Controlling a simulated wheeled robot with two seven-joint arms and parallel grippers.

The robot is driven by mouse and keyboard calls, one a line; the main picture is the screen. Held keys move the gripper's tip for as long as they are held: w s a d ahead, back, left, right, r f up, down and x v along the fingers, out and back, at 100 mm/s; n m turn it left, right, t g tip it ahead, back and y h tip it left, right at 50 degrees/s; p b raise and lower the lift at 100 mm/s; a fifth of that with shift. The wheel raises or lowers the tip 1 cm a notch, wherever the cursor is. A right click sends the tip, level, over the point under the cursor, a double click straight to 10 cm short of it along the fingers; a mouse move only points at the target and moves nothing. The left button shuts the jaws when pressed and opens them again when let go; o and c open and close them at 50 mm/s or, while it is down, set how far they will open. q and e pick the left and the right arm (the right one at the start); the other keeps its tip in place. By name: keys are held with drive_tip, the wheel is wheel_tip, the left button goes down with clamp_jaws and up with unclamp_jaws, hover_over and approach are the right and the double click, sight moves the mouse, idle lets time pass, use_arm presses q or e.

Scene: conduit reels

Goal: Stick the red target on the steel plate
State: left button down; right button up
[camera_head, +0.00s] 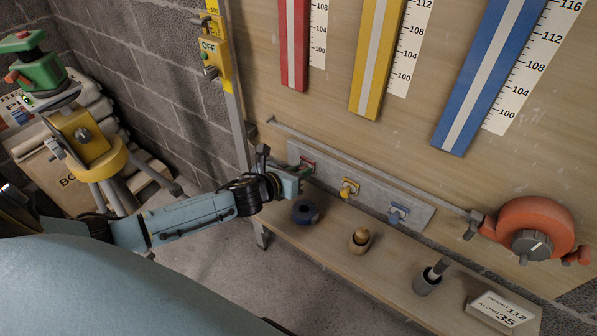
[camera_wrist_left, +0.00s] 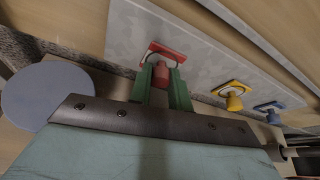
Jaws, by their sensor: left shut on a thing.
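The steel plate (camera_head: 327,178) is a long grey strip fixed along the bottom of the wooden board. My left gripper (camera_head: 304,172) is at the plate's left end, shut on the red target (camera_wrist_left: 163,56), whose red knob sits between the green fingers (camera_wrist_left: 162,82). The red target's square shows against or very close to the plate (camera_wrist_left: 202,45); I cannot tell whether it touches. A yellow target (camera_head: 349,187) and a blue target (camera_head: 398,213) are on the plate to the right. My right gripper is not in view.
An orange reel (camera_head: 535,229) is at the right. Red, yellow and blue strips with scales hang above.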

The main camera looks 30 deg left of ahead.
use_arm(q)
drive_tip(key=c, duration=0.7)
unclamp_jaws()
drive_tip(key=shift+c, duration=0.2)
drive_tip(key=s+p, duration=0.2)
drive_tip(key=s, duration=0.7)
drive_tip(key=shift+a, duration=0.35)
idle(0.6)
